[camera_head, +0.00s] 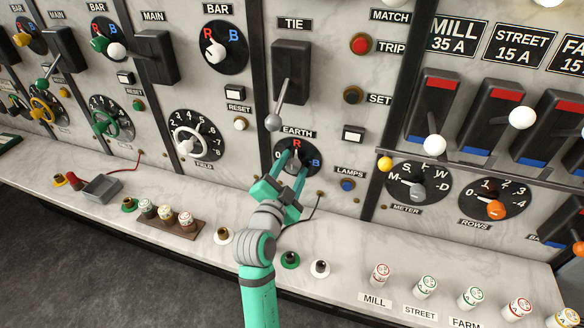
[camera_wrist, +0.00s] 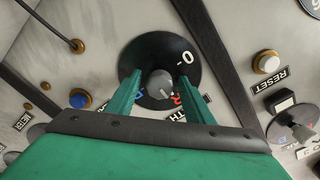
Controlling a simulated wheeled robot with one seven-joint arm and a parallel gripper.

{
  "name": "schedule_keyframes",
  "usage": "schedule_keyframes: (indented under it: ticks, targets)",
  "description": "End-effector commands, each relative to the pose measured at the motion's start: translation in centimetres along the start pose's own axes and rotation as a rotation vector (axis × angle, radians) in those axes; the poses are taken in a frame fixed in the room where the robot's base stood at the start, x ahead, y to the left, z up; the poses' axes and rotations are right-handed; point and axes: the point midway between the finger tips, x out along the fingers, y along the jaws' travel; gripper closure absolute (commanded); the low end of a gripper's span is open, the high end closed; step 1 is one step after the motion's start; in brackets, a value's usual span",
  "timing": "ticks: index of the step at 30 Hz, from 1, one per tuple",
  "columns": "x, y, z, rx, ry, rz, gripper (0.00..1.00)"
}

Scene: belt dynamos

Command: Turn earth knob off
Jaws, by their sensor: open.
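The earth knob (camera_head: 294,158) is a small grey knob on a round black dial under the EARTH label, marked 0 at left, red R at top and blue B at right. In the wrist view the knob (camera_wrist: 160,82) has a pale pointer line that appears to face the red R, away from the 0. My gripper (camera_head: 293,168) is at this dial with its green fingers open. In the wrist view my gripper (camera_wrist: 159,90) has one finger on either side of the knob, with gaps between; it seems not to touch the knob. Depth is hard to tell.
The TIE lever (camera_head: 274,121) hangs just above the dial. A blue LAMPS button (camera_head: 347,185) and the meter dial (camera_head: 418,184) are to the right. A ledge (camera_head: 340,240) below carries plugs and labelled pegs. A dark cable runs beside my gripper.

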Motion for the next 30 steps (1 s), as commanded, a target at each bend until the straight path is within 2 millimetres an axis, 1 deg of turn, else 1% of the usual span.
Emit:
schedule_keyframes:
  ticks: [7, 8, 9, 11, 12, 13, 23, 30]
  targets:
    - [0.08, 0.01, -0.02, 0.000, 0.000, 0.000, 0.53]
    - [0.08, 0.01, -0.01, 0.000, 0.000, 0.000, 0.57]
    - [0.07, -0.01, 0.00, 0.000, 0.000, 0.000, 0.67]
    - [0.05, -0.02, 0.02, 0.000, 0.000, 0.000, 0.81]
    - [0.05, -0.03, 0.03, 0.000, -0.001, 0.000, 0.91]
    - [0.04, -0.03, 0.04, 0.000, -0.001, 0.000, 0.94]
    - [0.01, -0.06, 0.14, -0.036, -0.003, -0.001, 0.94]
    - [-0.04, -0.06, 0.21, -0.170, -0.004, -0.001, 0.94]
